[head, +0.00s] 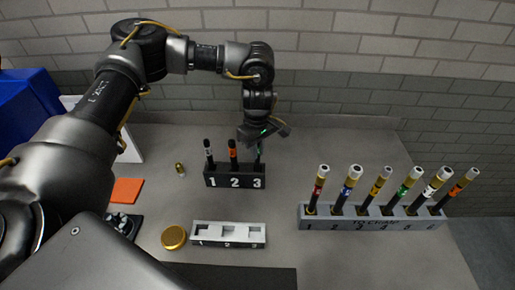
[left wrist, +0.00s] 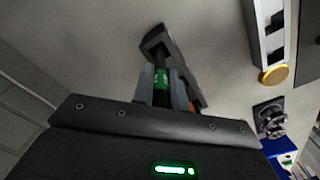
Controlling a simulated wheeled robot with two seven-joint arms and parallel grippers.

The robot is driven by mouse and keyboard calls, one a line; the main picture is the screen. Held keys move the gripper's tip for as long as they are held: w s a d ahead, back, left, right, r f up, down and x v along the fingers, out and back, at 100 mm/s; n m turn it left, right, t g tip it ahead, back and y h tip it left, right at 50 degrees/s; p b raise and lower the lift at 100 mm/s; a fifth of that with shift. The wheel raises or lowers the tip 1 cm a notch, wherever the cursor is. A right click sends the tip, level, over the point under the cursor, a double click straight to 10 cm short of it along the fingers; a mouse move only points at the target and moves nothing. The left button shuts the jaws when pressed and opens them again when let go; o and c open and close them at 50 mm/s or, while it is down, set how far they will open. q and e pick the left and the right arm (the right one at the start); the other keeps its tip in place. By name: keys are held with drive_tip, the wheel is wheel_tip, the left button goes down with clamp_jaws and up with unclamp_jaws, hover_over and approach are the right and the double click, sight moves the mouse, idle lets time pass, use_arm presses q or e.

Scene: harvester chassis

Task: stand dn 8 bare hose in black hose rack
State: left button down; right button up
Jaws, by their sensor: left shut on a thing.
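The black hose rack (head: 223,180) stands in the middle of the table, with places numbered 1, 2 and 3. A hose with a white band (head: 208,153) stands at 1 and a hose with an orange band (head: 233,152) stands at 2. My left gripper (head: 258,140) is above place 3, shut on a black hose with a green band (left wrist: 162,78). That hose is roughly upright, its lower part at place 3 of the rack, also visible in the left wrist view (left wrist: 155,38). How deep it sits is hidden. My right gripper is not in view.
A grey rack (head: 375,222) with several banded hoses stands to the right. A pale three-slot tray (head: 228,243) and a gold disc (head: 174,237) lie in front. A small brass fitting (head: 180,168) and an orange pad (head: 126,190) are left. A brick wall is behind.

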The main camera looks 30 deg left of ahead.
use_arm(q)
drive_tip(key=shift+f, duration=0.35)
drive_tip(key=c, duration=1.3)
unclamp_jaws()
wheel_tip(320, 180, up, 9)
drive_tip(key=b, duration=0.3)
drive_tip(key=shift+r, duration=0.9)
drive_tip(key=shift+f, duration=0.1)
